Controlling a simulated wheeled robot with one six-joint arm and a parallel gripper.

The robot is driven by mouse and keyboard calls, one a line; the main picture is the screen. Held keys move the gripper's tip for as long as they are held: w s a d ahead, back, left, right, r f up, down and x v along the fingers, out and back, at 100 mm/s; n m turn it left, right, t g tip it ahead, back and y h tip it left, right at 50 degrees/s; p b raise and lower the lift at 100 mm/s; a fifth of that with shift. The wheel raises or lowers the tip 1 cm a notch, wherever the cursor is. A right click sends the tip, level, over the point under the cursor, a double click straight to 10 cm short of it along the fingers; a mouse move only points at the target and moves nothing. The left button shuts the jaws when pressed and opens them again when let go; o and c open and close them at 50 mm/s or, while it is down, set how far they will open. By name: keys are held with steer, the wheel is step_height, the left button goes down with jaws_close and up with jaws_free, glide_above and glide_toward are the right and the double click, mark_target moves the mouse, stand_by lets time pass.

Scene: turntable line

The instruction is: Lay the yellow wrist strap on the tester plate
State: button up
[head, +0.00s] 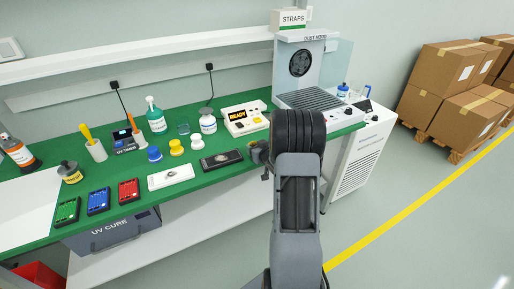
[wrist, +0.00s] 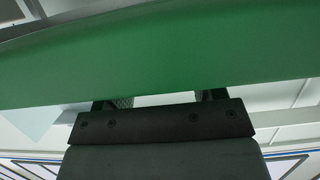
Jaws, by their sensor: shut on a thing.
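My gripper (wrist: 160,99) shows in the wrist view with its two fingers apart and their tips partly lost against a broad green surface. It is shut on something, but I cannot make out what. In the head view the gripper (head: 262,153) is mostly hidden behind my arm, near the bench's front edge, right of the black tray. A cream tester (head: 236,127) with a yellow READY display stands at the back of the bench, left of my arm. I cannot make out its plate clearly. No yellow wrist strap can be picked out in either view.
The green bench (head: 218,180) holds bottles, jars, a white tray (head: 171,177), a black tray (head: 221,160) and coloured boxes. The dust hood (head: 301,62) stands right of the tester, below the STRAPS box (head: 289,20). Cartons (head: 444,70) stand far right. Floor is clear right of my arm.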

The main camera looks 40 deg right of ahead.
steer(key=shift+f+b, duration=0.3)
steer(key=o, duration=0.9)
steer(key=shift+r, duration=0.1)
steer(key=shift+p, duration=0.35)
